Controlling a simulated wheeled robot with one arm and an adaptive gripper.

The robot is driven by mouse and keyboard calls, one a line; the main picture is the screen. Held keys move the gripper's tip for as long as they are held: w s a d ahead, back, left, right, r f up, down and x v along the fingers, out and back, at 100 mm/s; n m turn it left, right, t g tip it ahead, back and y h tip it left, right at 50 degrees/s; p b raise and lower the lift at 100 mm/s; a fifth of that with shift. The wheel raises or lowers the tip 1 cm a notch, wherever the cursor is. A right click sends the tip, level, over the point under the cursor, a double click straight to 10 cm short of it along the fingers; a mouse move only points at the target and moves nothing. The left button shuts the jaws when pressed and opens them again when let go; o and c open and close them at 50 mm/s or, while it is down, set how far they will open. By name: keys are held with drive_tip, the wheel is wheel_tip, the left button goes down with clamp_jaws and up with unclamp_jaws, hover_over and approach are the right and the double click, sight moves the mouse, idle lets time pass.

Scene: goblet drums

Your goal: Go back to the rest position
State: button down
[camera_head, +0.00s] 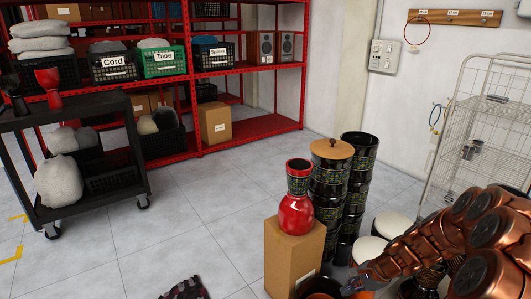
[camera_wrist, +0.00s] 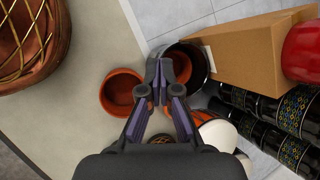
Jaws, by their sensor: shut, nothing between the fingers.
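My gripper (camera_wrist: 160,82) is shut and empty in the wrist view, its fingertips together above a group of round drums. In the head view my gripper (camera_head: 358,284) is low at the right, at the end of my copper-coloured arm. A red goblet drum (camera_head: 296,213) stands upright on a cardboard box (camera_head: 291,262), left of my gripper and apart from it. The drum (camera_wrist: 304,50) and box (camera_wrist: 245,52) also show at the right of the wrist view. A red goblet drum (camera_head: 49,88) and a black one (camera_head: 14,98) stand on the dark cart.
Tall black patterned drums (camera_head: 355,180) and white-topped drums (camera_head: 391,224) stand close behind my gripper. A wire cage trolley (camera_head: 470,140) is at the right. A red shelf rack (camera_head: 255,140) and the cart (camera_head: 105,105) are at the left.

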drive_tip(key=s+a+r+n+g+h+p, duration=0.1)
drive_tip(key=s+a+r+n+p, duration=0.2)
drive_tip(key=s+r, duration=0.35)
drive_tip(key=s+a+r+n+g+p, duration=0.1)
drive_tip(key=s+a+r+n+p, duration=0.25)
drive_tip(key=r, duration=0.65)
drive_tip(key=s+a+r+n+g+h+p, duration=0.15)
drive_tip(key=s+a+r, duration=0.25)
drive_tip(key=r, duration=0.4)
drive_tip(key=s+d+r+n+h+p, duration=0.1)
drive_tip(key=s+d+r+n+p, duration=0.1)
drive_tip(key=s+r+p, duration=0.3)
drive_tip(key=s+d+r+n+h+p, duration=0.1)
drive_tip(key=s+r+n+p, duration=0.3)
drive_tip(key=s+r, duration=0.6)
drive_tip(key=s+h+p, duration=0.1)
drive_tip(key=s, duration=0.3)
drive_tip(key=shift+s+d+n, duration=0.3)
drive_tip(key=shift+d, duration=0.1)
drive_tip(key=shift+g+h, duration=0.25)
